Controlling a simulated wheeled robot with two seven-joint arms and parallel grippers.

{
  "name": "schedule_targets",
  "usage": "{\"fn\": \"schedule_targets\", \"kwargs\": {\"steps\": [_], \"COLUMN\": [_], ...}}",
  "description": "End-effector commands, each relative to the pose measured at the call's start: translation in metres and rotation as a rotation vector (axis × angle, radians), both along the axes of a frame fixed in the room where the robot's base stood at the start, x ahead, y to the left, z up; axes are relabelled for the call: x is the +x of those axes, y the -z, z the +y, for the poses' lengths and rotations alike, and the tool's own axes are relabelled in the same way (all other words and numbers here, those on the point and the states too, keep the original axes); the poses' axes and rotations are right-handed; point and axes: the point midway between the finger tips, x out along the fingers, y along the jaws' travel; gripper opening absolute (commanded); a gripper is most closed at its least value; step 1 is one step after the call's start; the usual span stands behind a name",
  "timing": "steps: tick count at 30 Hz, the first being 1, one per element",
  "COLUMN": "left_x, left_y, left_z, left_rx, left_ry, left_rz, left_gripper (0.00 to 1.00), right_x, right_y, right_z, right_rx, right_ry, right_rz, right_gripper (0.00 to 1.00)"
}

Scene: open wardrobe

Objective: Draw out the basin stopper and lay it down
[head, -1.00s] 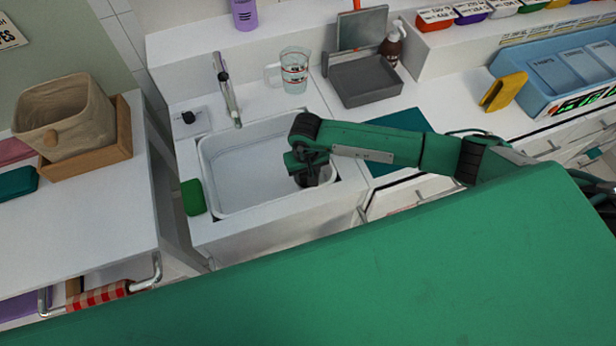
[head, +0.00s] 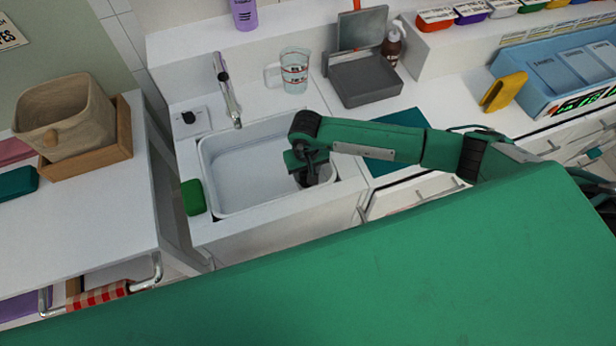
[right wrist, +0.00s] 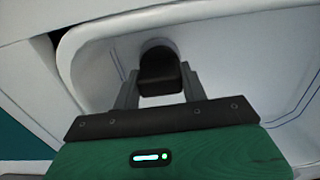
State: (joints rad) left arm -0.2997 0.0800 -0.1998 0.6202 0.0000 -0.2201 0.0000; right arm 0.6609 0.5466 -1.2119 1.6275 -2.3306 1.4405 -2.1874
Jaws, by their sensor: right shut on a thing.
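The white basin (head: 240,175) is set in the counter. My right gripper (head: 308,175) reaches down into its right part, close to the right wall. In the right wrist view my right gripper (right wrist: 160,92) has its two grey fingers closed on either side of a black stopper (right wrist: 160,72). The stopper's far end is dark and rounded. The basin's pale wall and rim (right wrist: 85,40) surround it in that view. I cannot tell whether the stopper still touches the basin floor. My left gripper is not in view.
A tap (head: 228,95) stands behind the basin, with a measuring jug (head: 294,72) to its right. A green sponge (head: 193,197) lies on the basin's left edge. A grey tray (head: 365,80) and teal mat (head: 402,125) are to the right. The counter's front strip is narrow.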

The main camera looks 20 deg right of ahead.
Motion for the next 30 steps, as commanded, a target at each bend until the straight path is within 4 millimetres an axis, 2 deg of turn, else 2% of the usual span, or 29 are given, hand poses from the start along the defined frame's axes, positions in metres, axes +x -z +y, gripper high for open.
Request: {"fn": "schedule_targets", "kwargs": {"steps": [30], "left_x": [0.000], "left_y": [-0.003], "left_z": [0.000], "left_rx": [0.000], "left_ry": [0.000], "left_rz": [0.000], "left_gripper": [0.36], "right_x": [0.000], "right_y": [-0.015], "right_z": [0.000], "right_rx": [0.000], "right_ry": [0.000], "right_rz": [-0.001], "right_gripper": [0.16]}}
